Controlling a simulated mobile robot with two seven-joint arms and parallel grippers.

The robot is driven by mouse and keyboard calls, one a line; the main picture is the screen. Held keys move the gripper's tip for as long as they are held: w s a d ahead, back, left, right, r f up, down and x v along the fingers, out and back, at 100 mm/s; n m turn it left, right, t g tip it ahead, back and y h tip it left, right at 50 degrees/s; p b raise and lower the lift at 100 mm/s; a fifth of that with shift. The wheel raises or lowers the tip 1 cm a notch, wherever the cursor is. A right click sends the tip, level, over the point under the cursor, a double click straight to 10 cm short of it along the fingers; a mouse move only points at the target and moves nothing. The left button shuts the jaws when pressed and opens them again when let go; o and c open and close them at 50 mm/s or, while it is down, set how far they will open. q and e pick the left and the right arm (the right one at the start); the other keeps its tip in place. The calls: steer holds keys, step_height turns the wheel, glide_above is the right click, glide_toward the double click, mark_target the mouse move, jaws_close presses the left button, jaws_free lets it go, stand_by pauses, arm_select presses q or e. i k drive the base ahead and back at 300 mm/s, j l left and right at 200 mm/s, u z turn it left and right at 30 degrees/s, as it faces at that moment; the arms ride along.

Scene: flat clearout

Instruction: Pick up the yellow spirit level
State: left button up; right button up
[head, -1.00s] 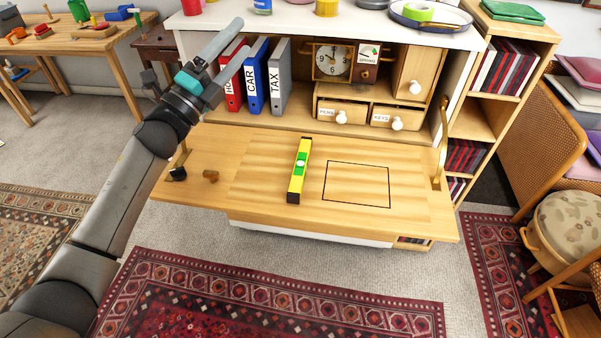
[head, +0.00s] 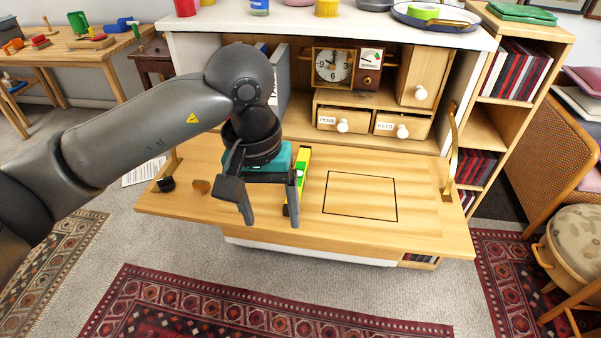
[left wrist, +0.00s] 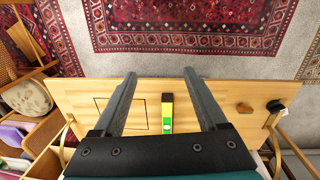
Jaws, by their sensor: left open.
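The yellow spirit level (head: 304,160) with its green vial lies on the fold-down wooden desk flap, left of a black outlined rectangle (head: 360,196). My left gripper (head: 271,222) is open and empty, pointing down above the flap, and hides part of the level in the head view. In the left wrist view the level (left wrist: 168,108) shows between the two spread fingers (left wrist: 160,75), apart from both. The level's far part is hidden there by the gripper body. My right gripper is not in view.
The wooden flap (head: 430,215) also holds a small brown knob-like piece (head: 201,187) and a black item (head: 166,184) at left. A brass stay (head: 451,140) edges the right side.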

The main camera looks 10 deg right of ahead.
mark_target(304, 154)
steer(key=i+l, duration=0.2)
steer(key=i, duration=0.25)
steer(key=i+l, duration=0.2)
steer(key=i, duration=0.2)
